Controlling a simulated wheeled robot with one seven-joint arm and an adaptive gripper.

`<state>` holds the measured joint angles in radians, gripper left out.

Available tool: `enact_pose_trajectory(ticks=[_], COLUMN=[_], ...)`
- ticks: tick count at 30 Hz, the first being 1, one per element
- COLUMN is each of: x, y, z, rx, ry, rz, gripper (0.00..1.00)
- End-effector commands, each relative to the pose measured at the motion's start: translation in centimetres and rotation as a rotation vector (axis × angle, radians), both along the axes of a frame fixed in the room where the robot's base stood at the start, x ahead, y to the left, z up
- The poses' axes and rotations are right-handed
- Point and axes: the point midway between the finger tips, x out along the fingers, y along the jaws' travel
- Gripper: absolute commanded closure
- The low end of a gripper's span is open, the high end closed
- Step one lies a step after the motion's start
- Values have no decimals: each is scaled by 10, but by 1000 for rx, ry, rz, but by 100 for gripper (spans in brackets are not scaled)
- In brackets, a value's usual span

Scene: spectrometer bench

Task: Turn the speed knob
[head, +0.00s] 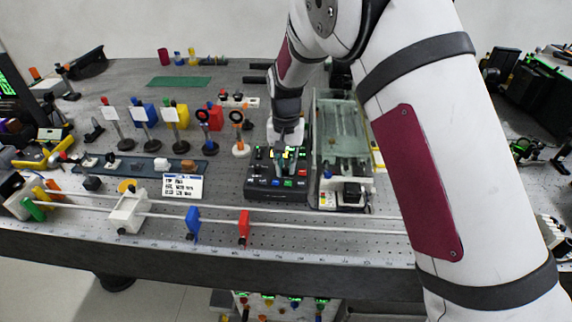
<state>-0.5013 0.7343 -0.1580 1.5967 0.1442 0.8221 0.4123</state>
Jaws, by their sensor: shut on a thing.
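The black control box (262,191) stands on the perforated bench, left of the glass-covered unit. It has several coloured buttons along its front and green-lit parts on its top. My gripper (285,160) points down onto the top of this box, with its fingers shut on a small part there. That part looks like the speed knob, but the fingers hide nearly all of it and it is too small to make out clearly.
The glass-covered unit (343,130) stands close on the right of the box. Filter holders (176,115) on posts stand to the left. A rail (310,229) with a blue slider (193,222) and a red slider (244,227) runs along the front. A white label card (182,186) lies left of the box.

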Motion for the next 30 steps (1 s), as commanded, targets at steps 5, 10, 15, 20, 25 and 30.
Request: enact_pose_trajectory(ticks=[5,10,15,20,25,30], x=[0,0,0,0,0,0], y=[1,2,2,1,1,0], z=[0,0,0,0,0,0], rx=[2,2,2,2,1,0], ry=[-1,-1,-1,-1,0,0], rz=[20,21,21,20,19,17], gripper=[100,100,82,63,63,63])
